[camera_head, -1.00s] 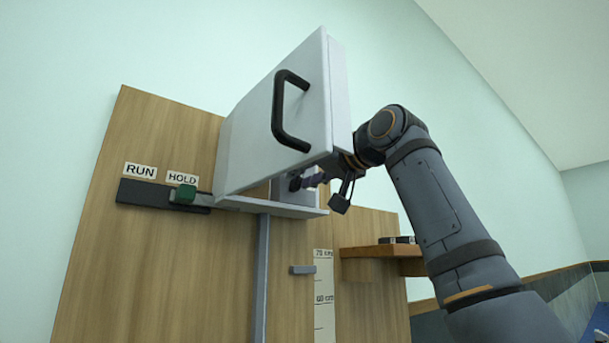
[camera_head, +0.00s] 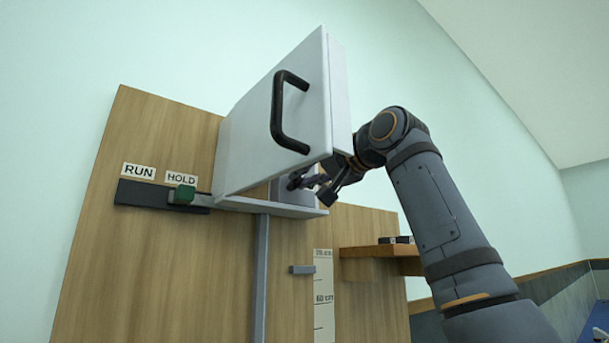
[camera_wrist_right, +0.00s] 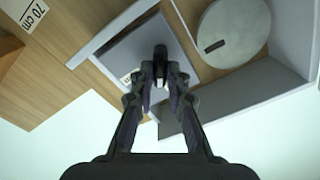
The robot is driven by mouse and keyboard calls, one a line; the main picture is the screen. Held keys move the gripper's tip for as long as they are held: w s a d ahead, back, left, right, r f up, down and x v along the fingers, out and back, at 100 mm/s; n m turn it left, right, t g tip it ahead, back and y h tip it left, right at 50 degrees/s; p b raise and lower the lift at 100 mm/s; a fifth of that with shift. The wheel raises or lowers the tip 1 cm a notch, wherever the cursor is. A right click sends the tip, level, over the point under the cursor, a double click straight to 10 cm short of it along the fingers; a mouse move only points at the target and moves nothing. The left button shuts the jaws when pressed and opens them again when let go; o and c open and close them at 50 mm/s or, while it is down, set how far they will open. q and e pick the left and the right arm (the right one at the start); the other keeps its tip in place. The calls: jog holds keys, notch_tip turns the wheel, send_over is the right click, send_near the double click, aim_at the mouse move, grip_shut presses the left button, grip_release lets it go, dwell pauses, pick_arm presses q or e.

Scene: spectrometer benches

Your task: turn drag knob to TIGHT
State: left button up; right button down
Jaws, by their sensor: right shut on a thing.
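The drag knob is a small dark knob (camera_wrist_right: 160,54) on the face of a light grey block in the right wrist view. My right gripper (camera_wrist_right: 160,72) has its fingertips together around it, shut on it. In the head view my right gripper (camera_head: 304,182) reaches in under the open white door from the right, its fingertips at the dark knob (camera_head: 293,183). I cannot tell the knob's setting. My left gripper is not in view.
A white door (camera_head: 270,130) with a black handle (camera_head: 283,112) hangs over the gripper. A green slider (camera_head: 184,194) sits under HOLD. A round grey disc (camera_wrist_right: 230,32) is near the fingers. A wooden shelf (camera_head: 380,251) with dark items is at lower right.

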jog(key=m, duration=0.5)
jog(key=shift+m, duration=0.3)
jog(key=m, duration=0.5)
jog(key=shift+d+f+p, duration=0.1)
jog(key=shift+f+p, duration=0.05)
jog(key=shift+p, duration=0.2)
jog(key=shift+m, duration=0.4)
jog(key=c, duration=1.3)
grip_release()
jog(key=shift+w, duration=0.1)
jog(key=v, duration=0.7)
jog(key=shift+s+d, duration=0.2)
jog(key=shift+s, duration=0.05)
jog(key=shift+w+a+f, duration=0.1)
jog(key=shift+a, duration=0.05)
